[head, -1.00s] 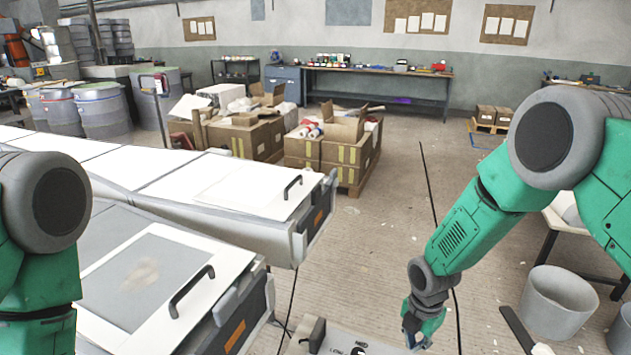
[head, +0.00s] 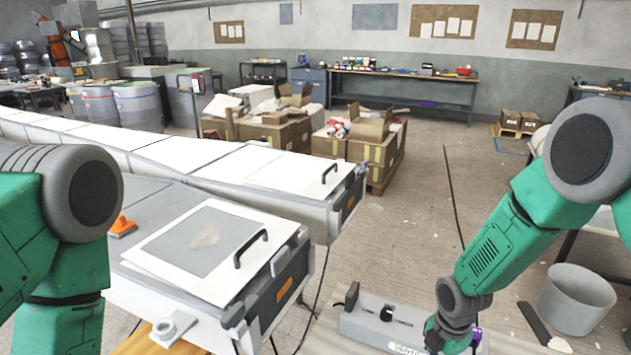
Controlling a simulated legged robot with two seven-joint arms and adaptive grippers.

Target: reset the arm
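My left arm, green with grey joints, stands at the left edge, and its gripper is out of view. My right arm comes in from the right and reaches down to the bottom edge. Its grey wrist joint is beside a grey box (head: 362,322) with a dark knob and a label. The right gripper's fingers cannot be made out; the arm's lower end is cut off by the picture's bottom edge.
A white mould with a black handle (head: 222,252) lies in front, an orange tool (head: 122,226) at its left. A long white mould (head: 265,178) runs behind it. Cardboard boxes (head: 375,160) stand beyond. A grey bucket (head: 577,305) is at right. Open floor lies between.

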